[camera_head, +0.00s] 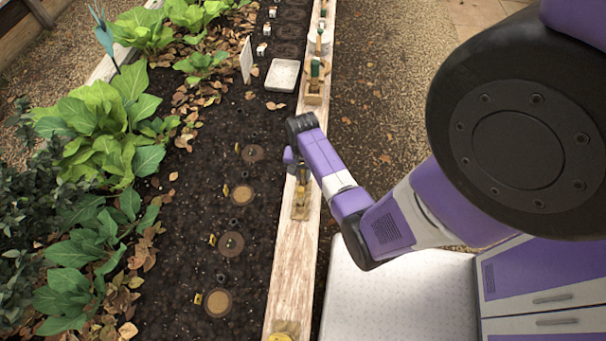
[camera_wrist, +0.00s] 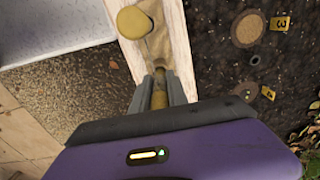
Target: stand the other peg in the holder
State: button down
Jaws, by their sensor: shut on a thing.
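My gripper (camera_wrist: 161,88) is shut on a slim yellow-brown peg (camera_wrist: 159,98) above the wooden edge board. In the wrist view the peg shows between the two grey fingers, and its lower end is hidden. A round yellow top (camera_wrist: 135,22), which looks like a standing peg seen from above, is on the board just beyond the fingers, beside a tan piece that may be the holder (camera_wrist: 157,42). In the head view a tan piece (camera_head: 300,205) sits on the board near my gripper (camera_head: 299,172). Which holder openings are free, I cannot tell.
The pale wooden board (camera_head: 289,270) runs along the dark soil bed. Several round discs (camera_head: 218,302) with yellow tags lie in the soil. Farther along are a white tray (camera_head: 282,75) and a wooden stand (camera_head: 314,88) with a green item. Leafy plants (camera_head: 95,130) fill the left side.

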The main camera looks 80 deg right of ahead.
jog(key=shift+f, duration=0.1)
jog(key=c, duration=1.2)
grip_release()
jog(key=shift+r+p, duration=0.8)
jog(key=shift+r, duration=3.1)
